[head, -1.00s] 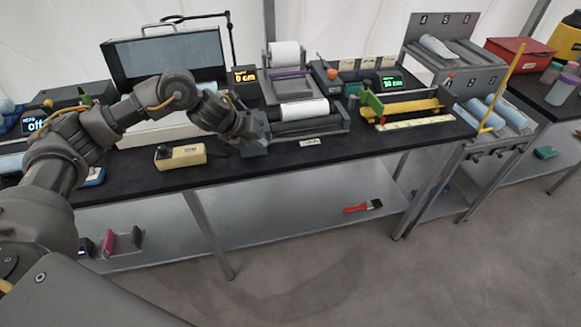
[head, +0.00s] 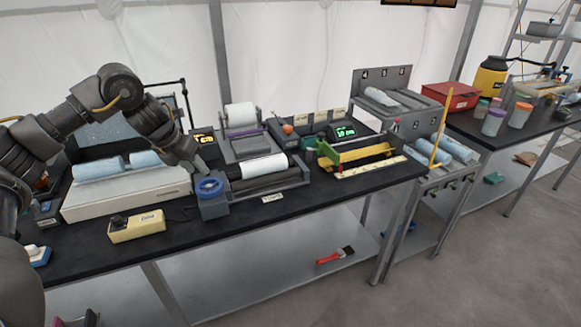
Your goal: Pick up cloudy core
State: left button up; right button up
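Several pale cylinders could be cores, and I cannot tell for certain which is the cloudy one. A whitish, mottled cylinder (head: 381,97) lies in the top of the grey numbered rack at the back right. Blue cylinders (head: 452,148) lie lower in that rack. Two light blue cylinders (head: 98,168) lie on the white box at the left. A white cylinder (head: 262,167) lies on the dark roller device. My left gripper (head: 194,168) hangs beside the white box's right end, left of the roller device, apart from the mottled cylinder. Its fingers are too unclear to judge. My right gripper is out of view.
The black bench (head: 210,232) is crowded. A cream box (head: 137,226) sits near its front edge. A yellow upright rod (head: 440,126) stands beside the numbered rack (head: 418,117). A red case (head: 449,96) and jars are farther right. The floor in front is free.

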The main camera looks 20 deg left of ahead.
aim_at(249, 169)
jog(key=z, duration=3.1)
jog(key=k, duration=1.7)
jog(key=u, duration=1.5)
